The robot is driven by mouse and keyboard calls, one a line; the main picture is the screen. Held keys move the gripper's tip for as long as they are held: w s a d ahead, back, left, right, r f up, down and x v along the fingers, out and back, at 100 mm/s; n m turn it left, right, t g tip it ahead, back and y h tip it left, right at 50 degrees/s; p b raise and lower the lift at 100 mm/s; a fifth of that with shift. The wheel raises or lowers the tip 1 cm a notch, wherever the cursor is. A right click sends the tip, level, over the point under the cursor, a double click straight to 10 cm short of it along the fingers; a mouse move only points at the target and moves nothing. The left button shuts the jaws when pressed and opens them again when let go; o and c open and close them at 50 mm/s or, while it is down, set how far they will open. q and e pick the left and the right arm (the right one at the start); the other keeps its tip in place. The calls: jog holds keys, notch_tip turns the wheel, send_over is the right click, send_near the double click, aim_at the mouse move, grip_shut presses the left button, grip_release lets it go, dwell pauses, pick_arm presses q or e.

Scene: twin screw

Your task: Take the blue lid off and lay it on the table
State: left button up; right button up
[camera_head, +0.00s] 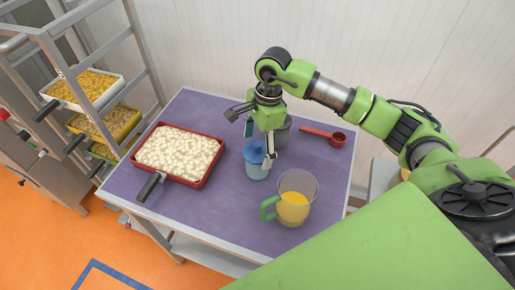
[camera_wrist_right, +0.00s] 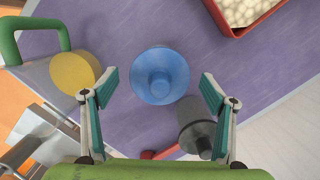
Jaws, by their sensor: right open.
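A blue lid (camera_head: 254,149) with a round knob sits on a bluish, see-through jar (camera_head: 257,170) on the purple table top (camera_head: 225,215). The lid also shows round and from above in the right wrist view (camera_wrist_right: 160,76), where it hides the jar. My right gripper (camera_head: 260,143) is above and around the lid, pointing down. In the right wrist view its two fingers (camera_wrist_right: 160,76) are spread wide, one on each side of the lid, with gaps between. It holds nothing. My left gripper is out of view.
A grey cup (camera_head: 284,134) stands close behind the jar, near one finger. A red scoop (camera_head: 335,139) lies behind right. A pitcher (camera_head: 299,184) with orange contents stands in front right. A red-rimmed pan (camera_head: 205,180) is at left. Bare table lies between pan and pitcher.

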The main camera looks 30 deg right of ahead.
jog(key=c, duration=1)
